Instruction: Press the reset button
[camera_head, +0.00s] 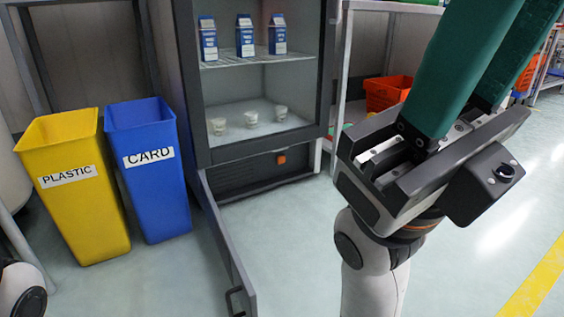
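A small orange square button (280,159) sits on the dark lower front panel of an open fridge-like cabinet (186,75). I cannot read any label on it, so I cannot tell if it is the reset button. My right gripper (497,45) is large in the foreground at the right, with two teal fingers pointing up. It is apart from the orange button in the picture, to its right. Its fingertips are cut off by the top edge, so its opening is unclear. My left gripper is out of view; a piece of my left arm shows at the bottom left.
The cabinet door (229,247) stands open toward me. Blue-and-white cartons (245,37) and small cups (251,118) stand on the shelves. A yellow PLASTIC bin (85,225) and a blue CARD bin (160,205) stand left. Orange totes (385,92) sit behind my gripper.

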